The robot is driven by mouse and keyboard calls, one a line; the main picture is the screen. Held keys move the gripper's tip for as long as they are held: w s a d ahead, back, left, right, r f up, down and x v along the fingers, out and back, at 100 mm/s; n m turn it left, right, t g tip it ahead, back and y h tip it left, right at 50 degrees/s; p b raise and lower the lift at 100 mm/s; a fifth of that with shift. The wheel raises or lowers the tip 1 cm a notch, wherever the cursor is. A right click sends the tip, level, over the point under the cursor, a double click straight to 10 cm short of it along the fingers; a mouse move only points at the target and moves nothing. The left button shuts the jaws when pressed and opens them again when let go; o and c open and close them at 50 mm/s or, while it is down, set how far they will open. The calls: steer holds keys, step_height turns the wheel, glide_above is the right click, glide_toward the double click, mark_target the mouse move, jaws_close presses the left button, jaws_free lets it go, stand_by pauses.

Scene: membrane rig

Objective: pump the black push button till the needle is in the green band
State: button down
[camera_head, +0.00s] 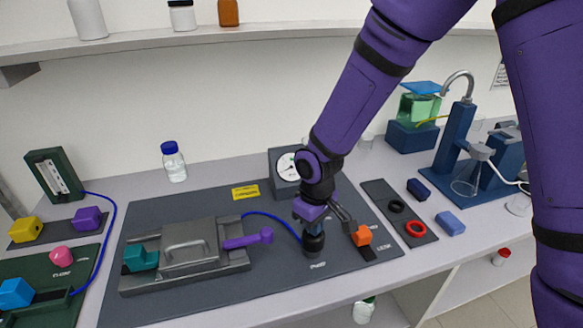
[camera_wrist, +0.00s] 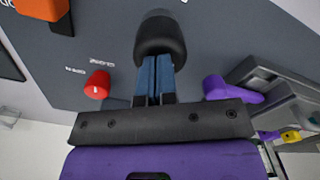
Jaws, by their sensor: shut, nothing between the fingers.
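The black push button (camera_head: 314,243) stands upright at the front of the dark grey rig board in the head view. It also shows at the top of the wrist view (camera_wrist: 160,38). My gripper (camera_head: 313,229) is shut and empty, directly above the button. In the wrist view its closed blue fingers (camera_wrist: 154,75) meet the button's rounded top or sit very close to it; I cannot tell how far it is pressed. The gauge (camera_head: 285,166) has a white dial, partly covered by my arm. Its needle and green band are too small to read.
An orange knob (camera_head: 362,236) sits right of the button. A purple lever (camera_head: 248,240) on the grey clamp (camera_head: 190,258) lies to the left. A blue tube (camera_head: 275,217) runs behind the button. The wrist view shows a red knob (camera_wrist: 97,84) nearby.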

steer(key=shift+f, duration=1.2)
steer(key=shift+r, duration=2.45)
steer(key=shift+f, duration=0.1)
steer(key=shift+f, duration=2.4)
steer(key=shift+r, duration=2.5)
steer(key=shift+f, duration=0.15)
